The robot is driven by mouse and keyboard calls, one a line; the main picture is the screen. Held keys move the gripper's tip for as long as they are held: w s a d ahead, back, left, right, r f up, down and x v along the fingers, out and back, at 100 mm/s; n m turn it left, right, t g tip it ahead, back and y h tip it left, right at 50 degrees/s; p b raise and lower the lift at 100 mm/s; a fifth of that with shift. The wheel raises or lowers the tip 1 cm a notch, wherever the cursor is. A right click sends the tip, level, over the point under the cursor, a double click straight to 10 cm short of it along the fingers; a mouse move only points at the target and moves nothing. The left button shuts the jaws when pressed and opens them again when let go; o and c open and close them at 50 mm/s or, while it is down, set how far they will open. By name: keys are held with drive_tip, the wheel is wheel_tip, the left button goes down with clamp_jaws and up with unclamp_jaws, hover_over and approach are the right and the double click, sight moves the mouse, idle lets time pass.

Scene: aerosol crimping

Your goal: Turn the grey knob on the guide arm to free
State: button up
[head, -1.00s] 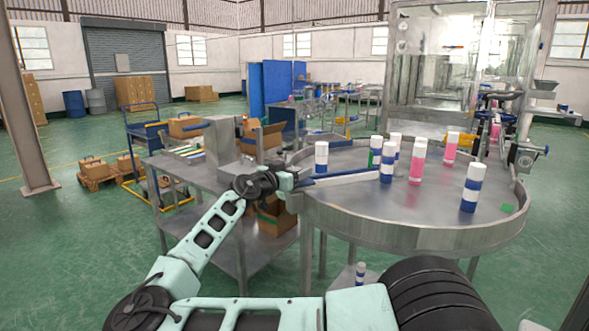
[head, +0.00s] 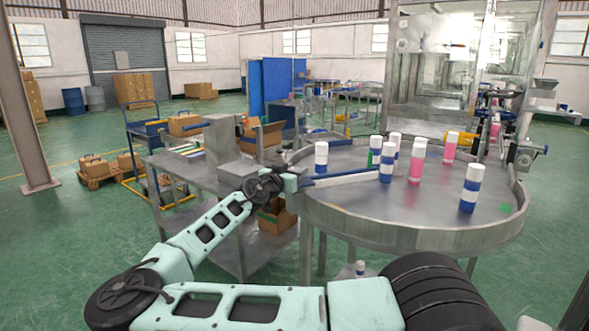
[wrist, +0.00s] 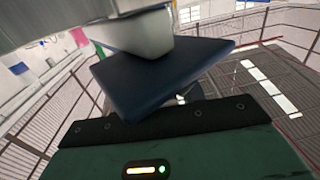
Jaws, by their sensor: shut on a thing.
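The round steel table (head: 410,238) carries the guide arm (head: 345,180), a blue and white bar lying over its left part. My gripper (head: 297,180) is at the bar's left end, by the table rim. The grey knob cannot be made out in the head view, where my wrist and gripper cover that spot. In the wrist view a dark blue plate (wrist: 150,78) hides most of the finger area, and a light grey tapered part (wrist: 140,38) sits above it. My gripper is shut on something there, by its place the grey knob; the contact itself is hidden.
Several cans stand on the round table, among them a blue-and-white one (head: 471,188) and a pink one (head: 417,162). A steel bench (head: 195,175) with an open carton (head: 262,135) stands to the left. A glazed machine (head: 440,60) stands behind.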

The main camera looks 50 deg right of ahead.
drive_tip(key=n+t+p, duration=0.1)
drive_tip(key=t, duration=0.1)
drive_tip(key=n+t+y+p, duration=0.1)
drive_tip(key=n+t+p, duration=0.1)
drive_tip(key=shift+s+r+t+y, duration=0.1)
drive_tip(key=shift+r+t+y, duration=0.05)
drive_tip(key=shift+t+y, duration=0.15)
drive_tip(key=n+t+y, duration=0.3)
drive_tip(key=n+t, duration=0.1)
drive_tip(key=t, duration=0.1)
drive_tip(key=shift+p, duration=0.3)
drive_tip(key=n+t+y, duration=0.2)
drive_tip(key=y, duration=0.1)
drive_tip(key=n+t+y+b, duration=0.1)
drive_tip(key=n+y, duration=0.1)
drive_tip(key=y, duration=0.1)
drive_tip(key=shift+n+t, duration=0.3)
drive_tip(key=shift+t, duration=0.1)
drive_tip(key=shift+w+a+n+t+y+b, duration=0.1)
drive_tip(key=shift+n+t+y+b, duration=0.25)
drive_tip(key=shift+n+y, duration=0.8)
drive_tip(key=shift+w+n+t+y+b, duration=0.15)
drive_tip(key=shift+n+t+y, duration=0.3)
drive_tip(key=shift+y, duration=1.2)
drive_tip(key=shift+n+y, duration=0.3)
drive_tip(key=o, duration=1)
drive_tip(key=shift+s, duration=0.1)
